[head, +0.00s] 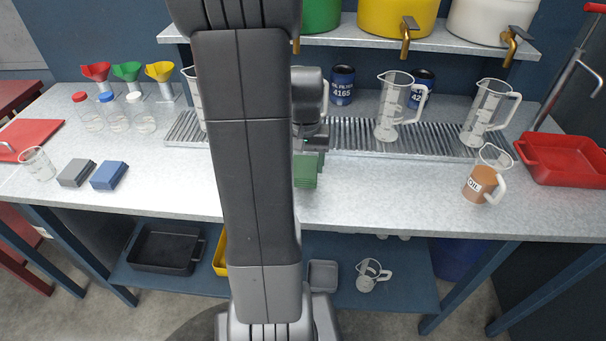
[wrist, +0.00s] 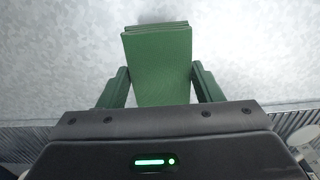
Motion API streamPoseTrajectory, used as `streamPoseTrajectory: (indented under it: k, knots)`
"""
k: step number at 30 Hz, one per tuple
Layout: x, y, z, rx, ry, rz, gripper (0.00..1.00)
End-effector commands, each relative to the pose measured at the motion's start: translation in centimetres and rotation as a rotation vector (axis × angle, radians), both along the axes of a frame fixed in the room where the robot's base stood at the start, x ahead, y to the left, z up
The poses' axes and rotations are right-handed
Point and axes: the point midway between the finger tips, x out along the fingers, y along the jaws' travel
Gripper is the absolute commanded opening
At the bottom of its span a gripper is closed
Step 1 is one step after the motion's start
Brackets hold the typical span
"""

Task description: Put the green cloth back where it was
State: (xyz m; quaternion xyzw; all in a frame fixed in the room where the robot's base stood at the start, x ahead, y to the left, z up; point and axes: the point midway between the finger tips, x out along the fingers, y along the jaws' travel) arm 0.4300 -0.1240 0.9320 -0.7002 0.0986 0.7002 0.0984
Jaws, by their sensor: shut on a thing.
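The green cloth (wrist: 158,62) is a folded, block-like stack between the two fingers of my gripper (wrist: 160,88) in the wrist view. My gripper is shut on it. In the head view the green cloth (head: 305,172) hangs below my gripper (head: 309,158), over the middle of the workbench (head: 380,205), just in front of the metal drain grate. I cannot tell whether the cloth touches the bench top. My arm hides part of the bench to the left of the cloth.
A grey cloth (head: 76,172) and a blue cloth (head: 109,175) lie side by side on the left of the bench. Clear jugs (head: 395,108) stand on the grate (head: 350,135). A jug of brown oil (head: 481,184) and a red tray (head: 562,160) are at right. The bench between is clear.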

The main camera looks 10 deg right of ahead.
Motion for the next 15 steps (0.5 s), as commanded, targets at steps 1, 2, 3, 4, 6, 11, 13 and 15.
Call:
streamPoseTrajectory:
  k: [1, 2, 3, 4, 6, 11, 13, 15]
  knots:
    - [0.0, 0.0, -0.6, 0.001, 0.002, 0.0, 0.38]
    - [0.0, 0.0, -1.0, 0.001, 0.003, 0.0, 0.38]
    - [-0.1, 0.0, -1.6, 0.0, 0.005, 0.0, 0.38]
    - [-0.1, 0.0, -2.1, 0.001, 0.004, 0.0, 0.38]
    - [-0.1, 0.0, -3.0, 0.001, 0.004, 0.0, 0.38]
    - [0.0, 0.0, -3.9, 0.0, 0.0, 0.0, 0.38]
    - [0.0, 0.0, -3.9, 0.0, -0.001, 0.0, 0.38]
    - [0.0, 0.0, -3.9, 0.0, -0.001, 0.0, 0.38]
